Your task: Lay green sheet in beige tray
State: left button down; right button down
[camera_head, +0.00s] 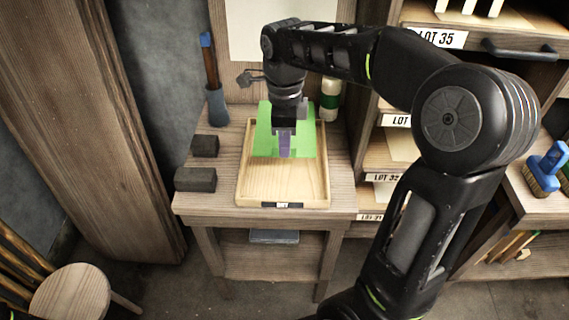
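The beige tray (282,190) lies on the small wooden table, a shallow wooden tray with a low rim and a small label on its near edge. The green sheet (303,142) is thin and see-through, over the far half of the tray and reaching past its far rim. My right gripper (285,150) points down at the middle of the sheet and appears shut on it at a purple part. The gripper and wrist hide some of the sheet; any gap between sheet and tray is hard to judge. My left gripper is not in view.
Two dark blocks (195,180) sit left of the tray. A blue-handled tool in a holder (215,105) stands at the table's back left, and a white-and-green bottle (330,100) at the back right. Shelves (400,150) stand at right, a stool (72,293) at lower left.

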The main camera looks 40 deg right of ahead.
send_over(285, 184)
jog(key=shift+f, duration=3.1)
jog(key=shift+f, duration=1.85)
jog(key=shift+f, duration=0.1)
jog(key=shift+f, duration=0.15)
jog(key=c, duration=1.6)
grip_release()
jog(key=shift+c, duration=0.2)
jog(key=shift+r, duration=0.2)
